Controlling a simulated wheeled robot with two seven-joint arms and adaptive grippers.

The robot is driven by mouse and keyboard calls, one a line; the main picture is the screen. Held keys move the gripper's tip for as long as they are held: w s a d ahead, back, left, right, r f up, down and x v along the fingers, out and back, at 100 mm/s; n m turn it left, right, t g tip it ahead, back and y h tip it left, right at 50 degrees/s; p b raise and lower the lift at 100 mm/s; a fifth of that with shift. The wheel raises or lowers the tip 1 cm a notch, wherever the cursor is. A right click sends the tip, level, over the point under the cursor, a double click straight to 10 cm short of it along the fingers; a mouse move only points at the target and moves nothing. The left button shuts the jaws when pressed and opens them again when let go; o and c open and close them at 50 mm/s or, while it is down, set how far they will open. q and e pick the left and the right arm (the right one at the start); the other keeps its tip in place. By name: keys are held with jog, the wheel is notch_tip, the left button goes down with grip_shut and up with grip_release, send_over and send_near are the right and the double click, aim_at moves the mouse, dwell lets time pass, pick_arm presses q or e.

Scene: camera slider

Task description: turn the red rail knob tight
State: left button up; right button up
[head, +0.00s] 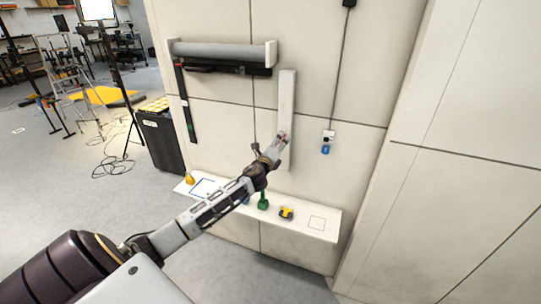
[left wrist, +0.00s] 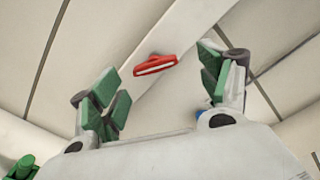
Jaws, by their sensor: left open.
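The red rail knob (left wrist: 155,65) is a flat red bar with a pale front edge, on the light rail (left wrist: 125,75) that runs diagonally in the left wrist view. In the head view the rail (head: 287,95) is an upright pale bar on the wall. My left gripper (head: 277,145) is at its lower part and hides most of the knob there. In the left wrist view my left gripper (left wrist: 165,82) is open, its green-padded fingers on either side of the knob and apart from it. Nothing is between the pads. My right gripper is not in view.
A grey roller (head: 222,53) is mounted left of the rail, with a black strip (head: 186,105) hanging below it. A blue item (head: 326,149) hangs right of the rail. A low white shelf (head: 300,229) holds a green item (head: 263,201) and a yellow-black one (head: 286,213).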

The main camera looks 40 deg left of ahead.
pick_arm(q)
jog(key=v, duration=0.6)
jog(key=shift+s+f, duration=0.25)
jog(key=shift+s, duration=0.05)
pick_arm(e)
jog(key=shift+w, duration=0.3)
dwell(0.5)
pick_arm(q)
jog(key=shift+n, duration=0.3)
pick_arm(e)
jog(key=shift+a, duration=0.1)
